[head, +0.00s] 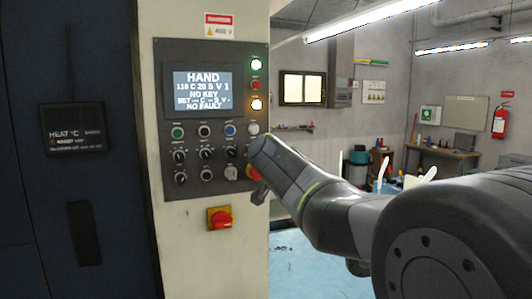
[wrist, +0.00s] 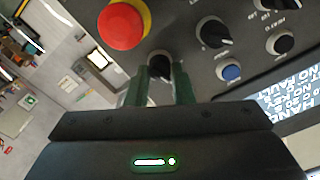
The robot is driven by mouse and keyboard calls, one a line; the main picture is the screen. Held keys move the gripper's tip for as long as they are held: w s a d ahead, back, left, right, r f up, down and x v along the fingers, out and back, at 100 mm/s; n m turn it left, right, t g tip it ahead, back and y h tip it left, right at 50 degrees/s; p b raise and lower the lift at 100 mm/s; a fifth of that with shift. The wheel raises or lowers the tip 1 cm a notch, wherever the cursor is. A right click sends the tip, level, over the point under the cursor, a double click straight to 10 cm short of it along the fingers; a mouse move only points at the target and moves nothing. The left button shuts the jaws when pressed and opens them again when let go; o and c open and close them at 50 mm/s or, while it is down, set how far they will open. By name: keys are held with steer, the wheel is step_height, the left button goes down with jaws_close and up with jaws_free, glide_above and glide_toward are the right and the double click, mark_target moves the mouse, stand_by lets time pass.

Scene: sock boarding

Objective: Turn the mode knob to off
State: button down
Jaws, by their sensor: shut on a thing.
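The mode knob (wrist: 159,64) is black and sits between my gripper's two green fingers (wrist: 160,88) in the wrist view. The fingers are shut on its sides. Its label is not readable, so which setting it points to cannot be told. In the head view my gripper (head: 257,165) is at the right edge of the control panel, and my arm hides the knob there. The display (head: 201,90) reads HAND, NO KEY and NO FAULT.
A red stop button (wrist: 124,25) on a yellow base is close beside the gripped knob. Other knobs (wrist: 215,32) and a blue button (wrist: 230,72) are near. A red-and-yellow switch (head: 220,218) is lower on the cabinet. Right of the cabinet is open room.

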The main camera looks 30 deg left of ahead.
steer(key=shift+m, duration=1.6)
steer(key=c, duration=1.3)
jaws_free()
steer(key=shift+o, duration=0.2)
steer(key=v, duration=1.4)
steer(key=shift+w+a, duration=0.15)
steer(key=x, duration=1.3)
steer(key=shift+w+a, duration=0.15)
steer(key=shift+a, duration=0.1)
